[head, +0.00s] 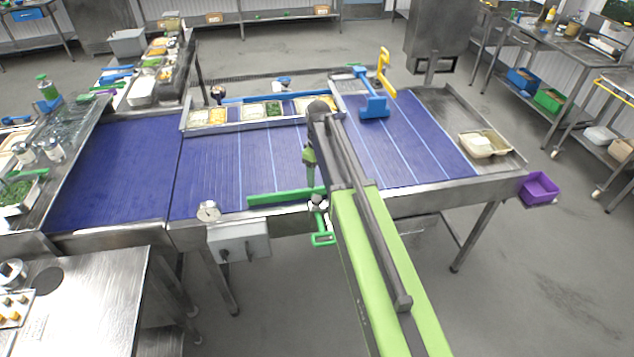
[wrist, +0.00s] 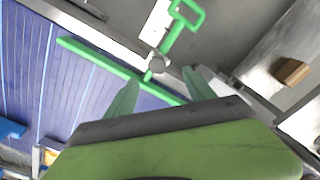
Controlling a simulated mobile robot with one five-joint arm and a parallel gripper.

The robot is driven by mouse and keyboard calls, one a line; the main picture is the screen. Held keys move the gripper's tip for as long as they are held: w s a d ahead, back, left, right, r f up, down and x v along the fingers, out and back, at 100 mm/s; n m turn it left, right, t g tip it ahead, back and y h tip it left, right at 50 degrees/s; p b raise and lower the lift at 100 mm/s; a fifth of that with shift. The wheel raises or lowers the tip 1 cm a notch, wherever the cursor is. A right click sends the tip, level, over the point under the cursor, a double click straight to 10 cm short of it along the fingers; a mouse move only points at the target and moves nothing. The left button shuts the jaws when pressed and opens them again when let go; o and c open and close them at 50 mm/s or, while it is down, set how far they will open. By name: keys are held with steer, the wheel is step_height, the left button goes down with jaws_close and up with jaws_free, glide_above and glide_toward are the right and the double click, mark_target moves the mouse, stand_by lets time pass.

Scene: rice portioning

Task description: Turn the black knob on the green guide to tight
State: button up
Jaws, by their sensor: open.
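The green guide (head: 285,197) is a long bar along the front edge of the blue conveyor; it also crosses the wrist view (wrist: 95,60). A small grey-and-dark clamp piece (head: 317,201) joins it to a green loop handle (head: 322,239) hanging outside the frame. In the wrist view a pale round piece (wrist: 156,64) shows there; I cannot clearly pick out a black knob or its setting. My gripper (head: 309,178) points down above this clamp. In the wrist view its two green fingers (wrist: 161,78) are apart, either side of the clamp, with nothing held between them.
A steel rail and grey control box (head: 239,243) run along the conveyor front. A round metal piece (head: 208,211) sits on the edge to the left. A blue fixture (head: 374,107) and food trays (head: 252,110) stand farther back. The blue belt (head: 130,165) at left is clear.

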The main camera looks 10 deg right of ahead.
step_height(320, 180, up, 5)
steer(key=p, duration=0.2)
glide_above(317, 198)
step_height(317, 198, down, 18)
steer(key=b, duration=1.7)
steer(key=shift+s+r, duration=0.1)
steer(key=shift+r, duration=0.1)
steer(key=c, duration=1.4)
steer(key=shift+o, duration=0.2)
